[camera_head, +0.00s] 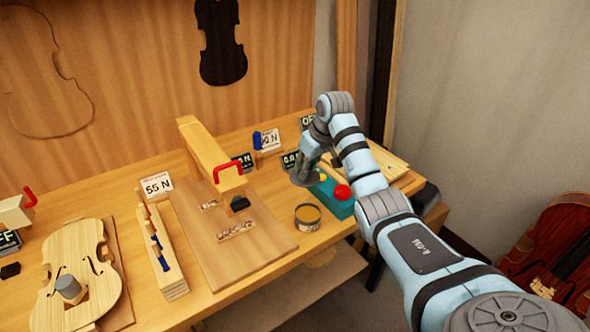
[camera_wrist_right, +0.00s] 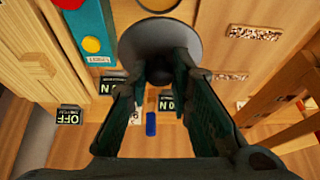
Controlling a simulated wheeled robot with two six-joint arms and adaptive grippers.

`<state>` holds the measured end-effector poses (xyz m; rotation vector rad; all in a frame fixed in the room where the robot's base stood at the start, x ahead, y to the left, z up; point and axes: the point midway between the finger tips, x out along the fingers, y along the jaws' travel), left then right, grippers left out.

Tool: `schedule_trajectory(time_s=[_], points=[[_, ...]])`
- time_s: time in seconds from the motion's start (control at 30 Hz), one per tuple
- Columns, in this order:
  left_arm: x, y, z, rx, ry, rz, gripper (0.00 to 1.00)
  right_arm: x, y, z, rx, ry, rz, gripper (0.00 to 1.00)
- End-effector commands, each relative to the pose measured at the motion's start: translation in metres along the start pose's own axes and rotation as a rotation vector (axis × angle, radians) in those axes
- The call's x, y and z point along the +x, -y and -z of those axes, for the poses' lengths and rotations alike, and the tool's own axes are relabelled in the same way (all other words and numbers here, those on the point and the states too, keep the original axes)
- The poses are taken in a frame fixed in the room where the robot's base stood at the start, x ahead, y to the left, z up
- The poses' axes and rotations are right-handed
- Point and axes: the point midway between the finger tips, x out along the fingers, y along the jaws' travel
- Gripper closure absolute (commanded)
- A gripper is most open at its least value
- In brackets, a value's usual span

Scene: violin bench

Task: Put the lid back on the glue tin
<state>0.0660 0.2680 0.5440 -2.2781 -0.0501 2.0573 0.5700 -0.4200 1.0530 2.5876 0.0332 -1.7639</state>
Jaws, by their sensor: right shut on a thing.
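The glue tin (camera_head: 307,217) stands open on the bench near its front edge, with amber glue showing inside. In the right wrist view, part of a round tin-like rim (camera_wrist_right: 160,4) shows at the top edge. My right gripper (camera_head: 306,172) is above and behind the tin in the head view. In the right wrist view, my right gripper (camera_wrist_right: 158,72) is shut on the dark knob of a round grey lid (camera_wrist_right: 134,42). The lid is apart from the tin in the head view, where the gripper largely hides it. My left gripper is not in view.
A teal box (camera_head: 338,208) with a red button stands right beside the tin. A wooden board (camera_head: 265,245) with a clamp-like wooden beam (camera_head: 208,158) lies to the left. Label cards (camera_head: 268,140) stand behind. A violin body (camera_head: 75,270) lies at far left.

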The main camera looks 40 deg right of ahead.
Motion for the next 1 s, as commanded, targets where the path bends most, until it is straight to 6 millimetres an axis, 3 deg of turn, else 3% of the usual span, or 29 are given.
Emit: schedule_trajectory(time_s=[0.03, 0.1, 0.23, 0.57, 0.73, 1.0], points=[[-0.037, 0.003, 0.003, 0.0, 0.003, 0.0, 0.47, -0.007, 0.0, 0.003, -0.037, 0.012, 0.022, 0.99], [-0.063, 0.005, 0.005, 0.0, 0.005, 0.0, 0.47, 0.008, 0.0, -0.004, -0.103, 0.011, 0.05, 0.99], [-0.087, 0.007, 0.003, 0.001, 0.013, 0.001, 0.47, 0.034, -0.001, -0.023, -0.18, -0.002, 0.074, 0.99], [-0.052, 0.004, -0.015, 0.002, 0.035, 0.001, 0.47, 0.077, 0.0, -0.039, -0.198, -0.004, 0.077, 0.99], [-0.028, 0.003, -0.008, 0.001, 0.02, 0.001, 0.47, 0.097, -0.002, -0.048, -0.196, -0.004, 0.076, 0.99], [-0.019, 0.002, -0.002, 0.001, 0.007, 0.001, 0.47, 0.11, -0.002, -0.053, -0.195, -0.005, 0.075, 0.99]])
